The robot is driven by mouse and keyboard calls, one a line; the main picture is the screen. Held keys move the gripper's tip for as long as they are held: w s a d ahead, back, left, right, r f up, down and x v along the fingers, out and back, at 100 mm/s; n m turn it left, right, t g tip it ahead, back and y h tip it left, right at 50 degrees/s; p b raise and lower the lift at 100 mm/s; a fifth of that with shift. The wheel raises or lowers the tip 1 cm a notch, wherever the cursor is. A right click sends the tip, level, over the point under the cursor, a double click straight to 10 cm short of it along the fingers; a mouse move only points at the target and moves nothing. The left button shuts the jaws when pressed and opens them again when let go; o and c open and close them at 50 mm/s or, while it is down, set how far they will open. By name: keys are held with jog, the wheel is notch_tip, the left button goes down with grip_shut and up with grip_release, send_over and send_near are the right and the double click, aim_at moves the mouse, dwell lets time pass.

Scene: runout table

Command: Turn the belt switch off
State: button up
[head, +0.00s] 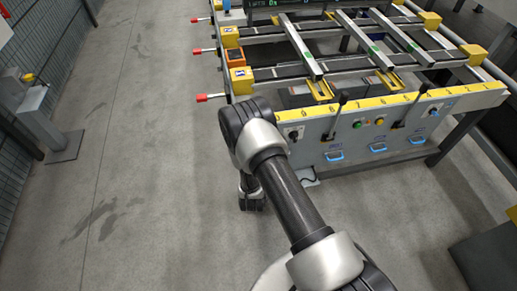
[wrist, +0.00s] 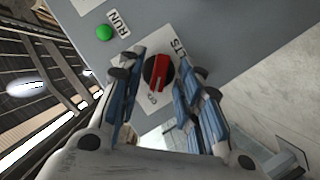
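The belt switch (wrist: 157,72) is a round black knob with a red bar handle on a white plate, seen in the wrist view. The handle runs nearly up and down in that view. Part of a label, "LTS", shows beside it, and a small mark below it is too small to read surely. My gripper (wrist: 161,79) is open, one finger on each side of the knob. I see a gap between the fingers and the knob and no clear contact. In the head view my arm hides the gripper, and I cannot surely make out the switch.
A green light (wrist: 104,33) marked "RUN" sits near the switch. In the head view, the runout table (head: 461,97) carries metal bars, levers and buttons on its yellow-edged front. Red-tipped handles (head: 202,97) stick out at its left.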

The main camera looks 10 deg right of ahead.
jog(key=v, duration=1.1)
jog(key=shift+s+r, duration=0.2)
jog(key=shift+s, duration=0.1)
jog(key=shift+w, duration=0.1)
jog(key=w+a+r+m+g+y, duration=0.1)
jog(key=w+a+r+m+g, duration=0.15)
jog(key=r, duration=0.35)
jog(key=w+a+r+m+g+y, duration=0.1)
jog(key=w+r+m+y, duration=0.15)
jog(key=r, duration=0.35)
notch_tip(320, 180, up, 11)
jog(key=s+g+y, duration=0.2)
jog(key=s, duration=0.1)
jog(key=s+d+r+g, duration=0.1)
jog(key=s+r, duration=0.3)
jog(key=s, duration=0.5)
jog(key=s+d+r+m+g, duration=0.1)
jog(key=s+d+r, duration=0.3)
jog(key=s, duration=0.5)
jog(key=s+d+r+g+h, duration=0.1)
jog(key=s+r, duration=0.3)
jog(key=s, duration=0.5)
jog(key=shift+d+r+g, duration=0.25)
jog(key=shift+d+g, duration=0.3)
jog(key=shift+d, duration=0.1)
